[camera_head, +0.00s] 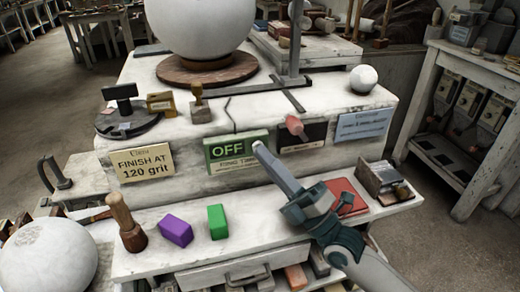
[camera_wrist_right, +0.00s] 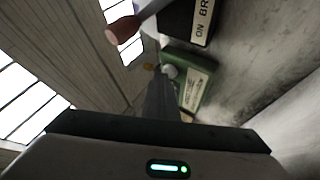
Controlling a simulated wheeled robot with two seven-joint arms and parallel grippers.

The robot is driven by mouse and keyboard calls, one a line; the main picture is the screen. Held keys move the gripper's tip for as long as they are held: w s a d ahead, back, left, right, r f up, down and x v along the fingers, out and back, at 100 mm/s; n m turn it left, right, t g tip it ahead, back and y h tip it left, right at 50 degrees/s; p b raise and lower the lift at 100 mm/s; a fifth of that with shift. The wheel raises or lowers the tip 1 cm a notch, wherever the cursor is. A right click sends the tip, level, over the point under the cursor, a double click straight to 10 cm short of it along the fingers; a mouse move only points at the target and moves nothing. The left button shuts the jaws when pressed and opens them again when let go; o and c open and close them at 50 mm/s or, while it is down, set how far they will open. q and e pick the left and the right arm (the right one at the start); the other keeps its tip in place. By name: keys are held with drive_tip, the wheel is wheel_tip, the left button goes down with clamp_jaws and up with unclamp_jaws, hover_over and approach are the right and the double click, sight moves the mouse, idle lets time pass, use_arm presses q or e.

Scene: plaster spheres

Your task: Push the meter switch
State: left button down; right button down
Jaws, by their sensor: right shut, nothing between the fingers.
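A black switch box (camera_head: 302,138) with a pale lettered label is on the front face of the marble block, with a pink-knobbed lever (camera_head: 295,126) sticking out from it. In the right wrist view the box (camera_wrist_right: 196,18) and its pink knob (camera_wrist_right: 123,30) show at the top. A green "OFF" panel (camera_head: 228,150) is to its left; it also shows in the wrist view (camera_wrist_right: 190,88). My right gripper (camera_head: 260,150) is shut and empty, its tip in front of the green panel's right edge, lower left of the lever. Contact cannot be told. My left gripper is not in view.
The lower marble ledge (camera_head: 150,258) carries a wooden mallet (camera_head: 125,225), a purple block (camera_head: 176,230), a green block (camera_head: 217,221) and a red book (camera_head: 345,192). A "FINISH AT 120 grit" sign (camera_head: 142,163) is left. A small white sphere (camera_head: 363,79) sits on top.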

drive_tip(key=shift+s+d, duration=0.1)
drive_tip(key=shift+s, duration=0.1)
idle(0.3)
drive_tip(key=s+p, duration=0.1)
drive_tip(key=s, duration=0.1)
drive_tip(key=s+d, duration=0.1)
drive_tip(key=s+p, duration=0.1)
drive_tip(key=s, duration=0.1)
drive_tip(key=shift+s+d+p, duration=0.35)
drive_tip(key=shift+d, duration=0.05)
drive_tip(key=shift+f, duration=0.1)
idle(0.4)
